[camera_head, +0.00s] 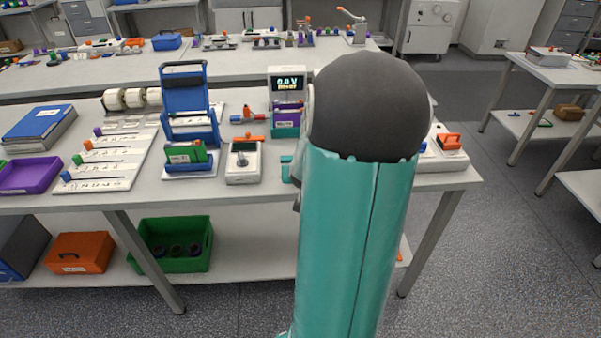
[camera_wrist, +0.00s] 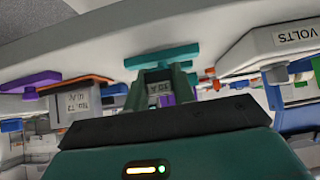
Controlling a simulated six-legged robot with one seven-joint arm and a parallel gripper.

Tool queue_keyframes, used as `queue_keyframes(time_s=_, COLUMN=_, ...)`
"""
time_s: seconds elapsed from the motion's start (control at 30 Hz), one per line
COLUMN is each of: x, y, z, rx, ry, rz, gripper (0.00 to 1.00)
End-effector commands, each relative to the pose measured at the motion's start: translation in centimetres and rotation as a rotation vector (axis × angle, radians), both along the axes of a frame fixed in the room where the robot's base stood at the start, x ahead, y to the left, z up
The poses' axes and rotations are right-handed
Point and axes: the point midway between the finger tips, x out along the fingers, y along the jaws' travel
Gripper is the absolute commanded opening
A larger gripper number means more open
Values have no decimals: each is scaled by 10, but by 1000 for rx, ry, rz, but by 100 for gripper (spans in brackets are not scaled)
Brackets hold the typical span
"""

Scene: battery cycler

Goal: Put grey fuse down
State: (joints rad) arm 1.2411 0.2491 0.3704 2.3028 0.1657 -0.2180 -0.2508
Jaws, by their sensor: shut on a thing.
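In the wrist view my gripper (camera_wrist: 162,90) is shut on a small part with a grey, labelled face. I take this part for the grey fuse (camera_wrist: 160,88); its lower portion is hidden behind the dark bar of my gripper's body. A teal T-shaped piece (camera_wrist: 161,57) shows right above it. In the head view my arm covers the right part of the bench, and my fingertips and the fuse cannot be made out.
On the bench stand a voltage display (camera_head: 287,83), a grey box with a knob (camera_head: 243,162), a blue stand (camera_head: 186,100) and a white slotted board (camera_head: 112,160). A purple tray (camera_head: 30,176) lies at left. The wrist view shows a VOLTS-labelled housing (camera_wrist: 268,50) close at right.

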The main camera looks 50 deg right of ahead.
Motion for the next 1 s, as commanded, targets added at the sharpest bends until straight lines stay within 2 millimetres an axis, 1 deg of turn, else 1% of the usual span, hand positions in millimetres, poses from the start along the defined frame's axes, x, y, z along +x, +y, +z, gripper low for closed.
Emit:
queue_keyframes(time_s=0.27, x=1, y=1, z=-8, rx=1, ry=1, rz=1, gripper=12)
queue_keyframes(time_s=0.3, x=1, y=1, z=-9, rx=1, ry=1, rz=1, gripper=27)
queue_keyframes(time_s=0.37, x=1, y=0, z=-8, rx=1, ry=1, rz=1, gripper=39)
queue_keyframes(time_s=0.4, x=1, y=0, z=-8, rx=1, ry=1, rz=1, gripper=47)
queue_keyframes(time_s=0.67, x=2, y=-1, z=-8, rx=1, ry=0, rz=2, gripper=47)
queue_keyframes(time_s=0.77, x=2, y=-1, z=-4, rx=-1, ry=-1, rz=0, gripper=47)
queue_keyframes(time_s=0.83, x=2, y=-1, z=2, rx=-1, ry=-1, rz=0, gripper=47)
queue_keyframes(time_s=1.0, x=4, y=-1, z=6, rx=0, ry=0, rz=3, gripper=47)
